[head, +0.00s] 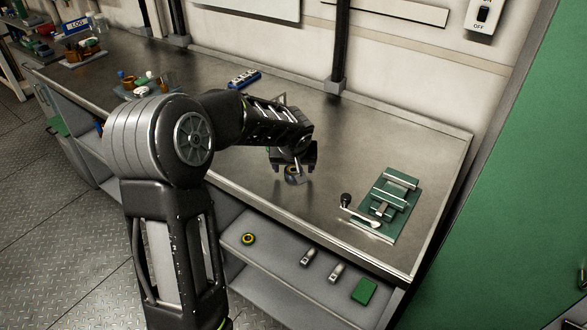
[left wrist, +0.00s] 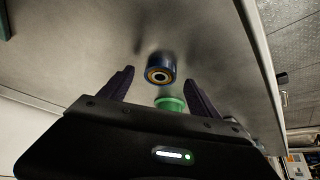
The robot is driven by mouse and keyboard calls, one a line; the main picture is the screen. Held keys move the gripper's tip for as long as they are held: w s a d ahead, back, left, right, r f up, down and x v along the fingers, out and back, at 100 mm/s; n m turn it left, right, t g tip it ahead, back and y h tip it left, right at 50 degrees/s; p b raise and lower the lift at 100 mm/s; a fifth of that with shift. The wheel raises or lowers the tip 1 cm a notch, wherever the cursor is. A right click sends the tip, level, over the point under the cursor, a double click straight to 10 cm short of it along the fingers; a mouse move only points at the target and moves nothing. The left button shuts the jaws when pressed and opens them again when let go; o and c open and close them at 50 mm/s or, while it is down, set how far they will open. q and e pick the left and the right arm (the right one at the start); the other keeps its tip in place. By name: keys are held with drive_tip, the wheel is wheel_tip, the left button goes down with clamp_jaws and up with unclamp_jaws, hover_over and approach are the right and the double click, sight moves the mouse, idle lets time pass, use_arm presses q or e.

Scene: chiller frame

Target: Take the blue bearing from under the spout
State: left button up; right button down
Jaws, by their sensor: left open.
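The blue bearing (left wrist: 160,69) is a short dark blue cylinder with a brass-coloured ring in its end face. In the left wrist view it shows between the tips of my left gripper (left wrist: 157,76), whose two dark fingers stand apart; I see no contact. In the head view my left gripper (head: 292,168) points down low over the workbench, and a small bluish round thing (head: 293,179), likely the bearing, shows just under it, partly hidden. A green round piece (left wrist: 170,103) lies between the fingers, nearer the palm. I cannot make out a spout. My right gripper is out of view.
The metal workbench (head: 330,140) is clear around the gripper. A green vise-like fixture (head: 388,202) and a small crank-like tool (head: 360,215) stand to the right. A blue block (head: 244,79) lies at the back. The shelf below (head: 270,262) holds several small parts.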

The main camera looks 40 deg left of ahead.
sight(294, 172)
use_arm(q)
drive_tip(key=shift+x, duration=0.75)
drive_tip(key=shift+c, duration=0.2)
clamp_jaws()
idle(0.4)
wheel_tip(294, 172, up, 10)
drive_tip(key=b, duration=0.1)
idle(0.4)
idle(0.5)
